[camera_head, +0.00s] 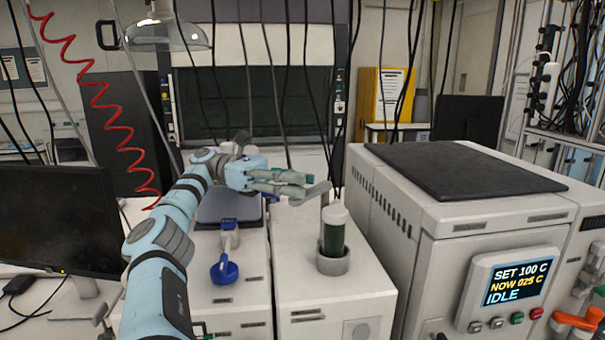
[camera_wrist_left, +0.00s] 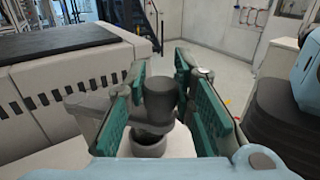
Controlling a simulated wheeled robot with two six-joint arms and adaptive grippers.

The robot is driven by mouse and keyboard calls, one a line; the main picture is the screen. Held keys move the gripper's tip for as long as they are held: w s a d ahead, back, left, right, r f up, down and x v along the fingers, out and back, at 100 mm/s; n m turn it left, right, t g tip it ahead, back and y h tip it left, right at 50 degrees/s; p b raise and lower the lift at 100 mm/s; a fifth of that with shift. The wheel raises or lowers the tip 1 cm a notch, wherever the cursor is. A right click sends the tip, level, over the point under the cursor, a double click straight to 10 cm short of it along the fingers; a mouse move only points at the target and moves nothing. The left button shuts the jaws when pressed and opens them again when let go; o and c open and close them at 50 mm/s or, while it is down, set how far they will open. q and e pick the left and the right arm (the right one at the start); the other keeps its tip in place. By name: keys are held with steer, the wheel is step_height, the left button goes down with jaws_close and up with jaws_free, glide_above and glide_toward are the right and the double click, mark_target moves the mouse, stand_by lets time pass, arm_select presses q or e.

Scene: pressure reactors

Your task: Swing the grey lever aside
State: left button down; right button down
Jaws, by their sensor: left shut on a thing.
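The grey lever (camera_head: 318,193) shows at the tips of my left gripper (camera_head: 305,184) in the head view, above the right-hand white unit. The left gripper is shut on it, with the arm reaching in from the lower left. In the left wrist view the two green-padded fingers of the left gripper (camera_wrist_left: 163,100) lie either side of a dark grey upright post (camera_wrist_left: 160,100). A grey arm of the lever (camera_wrist_left: 88,103) sticks out to the left there. The fingers hide part of the lever. My right gripper is not in view.
A dark green vessel with a pale cap (camera_head: 333,238) stands in a grey ring just below the lever. A large white reactor box (camera_head: 400,215) with a display is close on the right. A blue-ended tool (camera_head: 224,271) lies on the left unit. Cables hang behind.

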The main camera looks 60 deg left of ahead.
arm_select(q)
steer(key=c, duration=1.3)
jaws_free()
steer(key=shift+c, duration=0.2)
steer(key=shift+d, duration=0.1)
steer(key=shift+w, duration=0.1)
